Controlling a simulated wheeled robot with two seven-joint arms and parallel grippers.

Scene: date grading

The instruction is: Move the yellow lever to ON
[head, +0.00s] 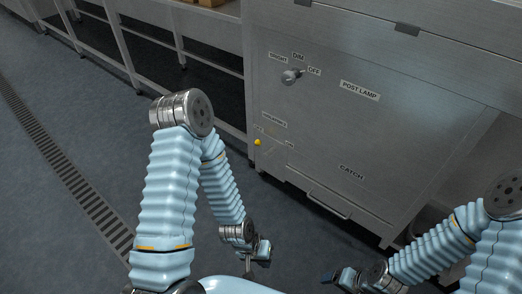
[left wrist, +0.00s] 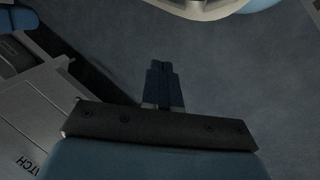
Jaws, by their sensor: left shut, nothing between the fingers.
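The yellow lever's round knob (head: 257,142) shows small on the front of the steel cabinet (head: 400,150), low near its left edge. Small labels surround it; one to its right (head: 290,145) seems to read ON, but the print is too small to be sure. The knob sits on the side away from that label. My left gripper (head: 260,264) is low in front of the cabinet, well apart from the lever. In the left wrist view its fingers (left wrist: 161,68) are together and empty. My right gripper (head: 332,278) is at the bottom edge; its fingers are unclear.
A grey rotary knob (head: 290,76) with labels including DIM and OFF is above the lever. POST LAMP (head: 360,90) and CATCH (head: 351,171) labels mark the cabinet. A handle (head: 328,205) is near its bottom. Open floor (head: 70,150) lies left, with a drain grate (head: 75,180).

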